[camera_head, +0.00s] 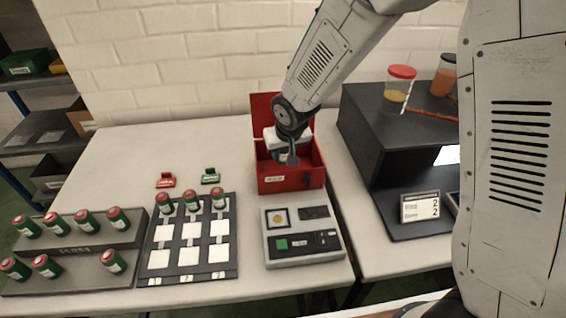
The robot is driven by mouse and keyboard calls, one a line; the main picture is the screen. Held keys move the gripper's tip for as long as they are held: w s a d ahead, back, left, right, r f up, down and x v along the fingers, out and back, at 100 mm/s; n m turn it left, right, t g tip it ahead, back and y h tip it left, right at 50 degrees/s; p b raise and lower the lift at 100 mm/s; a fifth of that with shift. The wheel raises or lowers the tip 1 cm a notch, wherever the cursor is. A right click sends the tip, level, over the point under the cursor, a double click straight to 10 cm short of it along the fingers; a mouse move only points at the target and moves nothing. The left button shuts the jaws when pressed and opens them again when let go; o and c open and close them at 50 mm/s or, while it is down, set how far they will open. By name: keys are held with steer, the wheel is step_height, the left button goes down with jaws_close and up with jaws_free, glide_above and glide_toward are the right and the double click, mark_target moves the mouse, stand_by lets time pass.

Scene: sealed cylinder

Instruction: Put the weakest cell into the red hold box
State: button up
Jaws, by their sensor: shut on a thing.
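The red hold box (290,182) stands open at the back of the table, its lid raised against the wall. My gripper (289,159) points down over the box opening, its tip about level with the front wall or inside; the depth is hard to judge. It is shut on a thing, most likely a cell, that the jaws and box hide. Green cells with red tops stand in a grey rack (68,251) at left, several in the back row (84,219) and 3 in the front row (46,266), with a gap there. Three more cells (191,201) stand in the back row of a grid tray (148,250).
A grey tester (303,247) with a green button and dark display sits in front of the box. A red clip-like piece (166,180) and a green one (211,176) lie behind the tray. A black shelf unit (372,130) with jars is at right.

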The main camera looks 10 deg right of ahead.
mark_target(283, 164)
steer(key=shift+f, duration=2.15)
steer(key=shift+f, duration=0.15)
steer(key=o, duration=1.1)
